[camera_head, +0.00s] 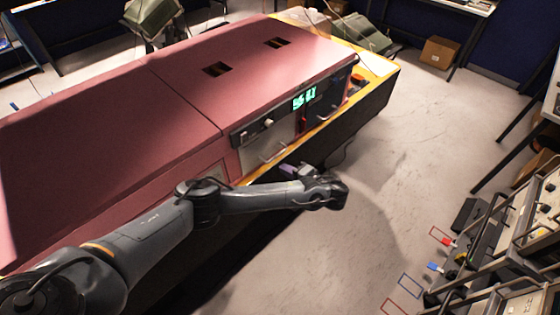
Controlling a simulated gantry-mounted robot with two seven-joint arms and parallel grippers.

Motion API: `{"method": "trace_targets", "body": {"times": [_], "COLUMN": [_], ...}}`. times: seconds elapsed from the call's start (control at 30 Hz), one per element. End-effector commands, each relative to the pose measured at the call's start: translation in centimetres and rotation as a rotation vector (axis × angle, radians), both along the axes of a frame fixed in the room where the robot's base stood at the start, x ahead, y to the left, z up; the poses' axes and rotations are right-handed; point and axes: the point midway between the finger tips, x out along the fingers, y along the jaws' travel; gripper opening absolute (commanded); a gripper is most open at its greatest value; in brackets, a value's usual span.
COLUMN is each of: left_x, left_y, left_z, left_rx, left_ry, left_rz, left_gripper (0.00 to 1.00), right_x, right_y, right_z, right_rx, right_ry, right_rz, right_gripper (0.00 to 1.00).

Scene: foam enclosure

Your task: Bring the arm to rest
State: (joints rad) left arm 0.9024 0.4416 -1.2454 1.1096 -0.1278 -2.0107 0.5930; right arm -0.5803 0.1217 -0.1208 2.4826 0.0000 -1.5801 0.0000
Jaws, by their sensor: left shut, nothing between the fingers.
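My left arm reaches in from the lower left, and its dark wrist is bent in front of the pink foam enclosure (120,112). My left gripper (288,169) is small in the picture, near the enclosure's front face and below a handle. It is shut and holds nothing. A gap between it and the front panel cannot be judged. My right gripper is not in view.
The enclosure's front has a lit green display (304,98) and metal handles. It stands on a table with a yellow edge (385,72). Bare floor (420,150) lies to the right. A rack of equipment (500,245) stands at the lower right. A cardboard box (440,52) sits at the back.

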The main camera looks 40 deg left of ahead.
Motion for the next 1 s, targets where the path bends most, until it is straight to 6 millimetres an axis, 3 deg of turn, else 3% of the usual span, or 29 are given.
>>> {"method": "trace_targets", "body": {"times": [0.27, 0.37, 0.47, 0.57, 0.67, 0.8, 0.9, 1.0], "left_x": [-0.2, -0.9, -2.8, -5.9, -10.5, -18.4, -24.4, -30.0], "left_y": [-1.2, -1.3, -1.5, -2.1, -3.5, -7.6, -11.3, -15.1], "left_z": [0.3, -0.9, -3.4, -7.4, -12.1, -18.0, -20.9, -22.5], "left_rx": [0.000, 0.000, -0.001, -0.014, -0.061, -0.199, -0.342, -0.511], "left_ry": [0.002, 0.021, 0.068, 0.142, 0.233, 0.355, 0.422, 0.475], "left_rz": [0.002, 0.001, -0.002, -0.003, 0.003, 0.005, 0.014, 0.033], "left_gripper": [0.00, 0.00, 0.00, 0.00, 0.00, 0.00, 0.00, 0.00], "right_x": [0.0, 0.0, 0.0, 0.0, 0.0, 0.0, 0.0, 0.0], "right_y": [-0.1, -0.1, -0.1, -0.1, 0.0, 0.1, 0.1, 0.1], "right_z": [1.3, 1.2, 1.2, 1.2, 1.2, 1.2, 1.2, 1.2], "right_rx": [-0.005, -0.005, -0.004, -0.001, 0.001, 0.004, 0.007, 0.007], "right_ry": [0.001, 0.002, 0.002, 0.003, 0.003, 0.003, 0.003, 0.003], "right_rz": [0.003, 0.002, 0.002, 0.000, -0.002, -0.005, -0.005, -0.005], "right_gripper": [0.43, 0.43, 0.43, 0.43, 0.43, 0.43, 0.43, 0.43]}}
